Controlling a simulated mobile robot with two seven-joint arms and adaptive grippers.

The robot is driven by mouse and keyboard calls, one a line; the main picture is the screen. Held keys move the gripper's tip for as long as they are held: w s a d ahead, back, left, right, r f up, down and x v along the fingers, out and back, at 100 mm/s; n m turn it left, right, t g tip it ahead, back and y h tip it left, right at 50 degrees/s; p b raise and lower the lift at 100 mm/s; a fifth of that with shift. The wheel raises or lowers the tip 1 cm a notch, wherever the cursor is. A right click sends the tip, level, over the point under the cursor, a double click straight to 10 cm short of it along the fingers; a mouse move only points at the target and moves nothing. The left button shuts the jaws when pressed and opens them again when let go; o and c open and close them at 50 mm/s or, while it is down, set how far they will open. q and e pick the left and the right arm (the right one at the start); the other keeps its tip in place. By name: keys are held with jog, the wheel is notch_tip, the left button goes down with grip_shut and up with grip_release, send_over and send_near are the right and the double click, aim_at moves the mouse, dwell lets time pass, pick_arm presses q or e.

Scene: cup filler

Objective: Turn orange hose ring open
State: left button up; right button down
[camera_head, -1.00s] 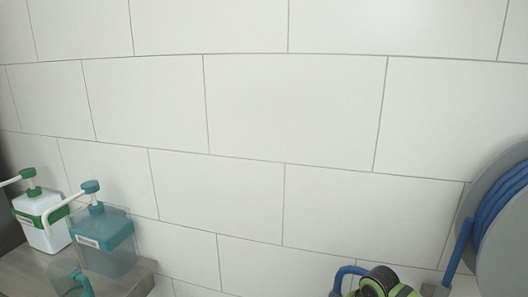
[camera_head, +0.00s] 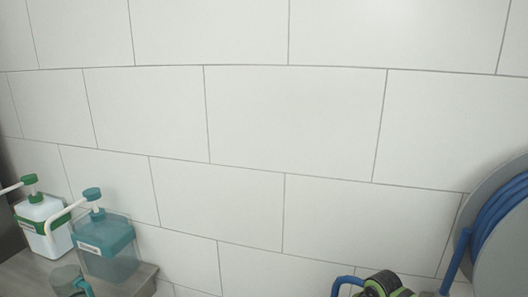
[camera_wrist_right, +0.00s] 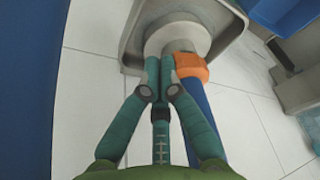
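In the right wrist view the orange hose ring (camera_wrist_right: 190,67) sits at the top of a blue hose (camera_wrist_right: 198,108), below a pale round fitting (camera_wrist_right: 178,34) on a grey housing. My right gripper (camera_wrist_right: 160,62) has teal fingers that come together at the tips, just left of the ring. The tips overlap the pale fitting in the picture. Nothing shows between them, and whether they touch the ring is unclear. The ring is not visible in the head view. My left gripper is in neither view.
In the head view a hose reel (camera_head: 502,235) with blue hose stands at the right. A white-and-green dispenser (camera_head: 42,220), a teal dispenser (camera_head: 105,245) and a teal cup (camera_head: 68,279) stand at the lower left. The tiled wall (camera_head: 290,120) is otherwise bare.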

jog(key=shift+w+d, duration=0.2)
jog(key=shift+w, duration=0.1)
jog(key=shift+w+d, duration=0.1)
jog(key=shift+w, duration=0.1)
dwell(0.5)
jog(key=shift+s+d+p, duration=0.15)
jog(key=shift+d+p, duration=0.25)
jog(key=shift+p, duration=0.2)
notch_tip(320, 180, up, 6)
jog(key=p, duration=0.6)
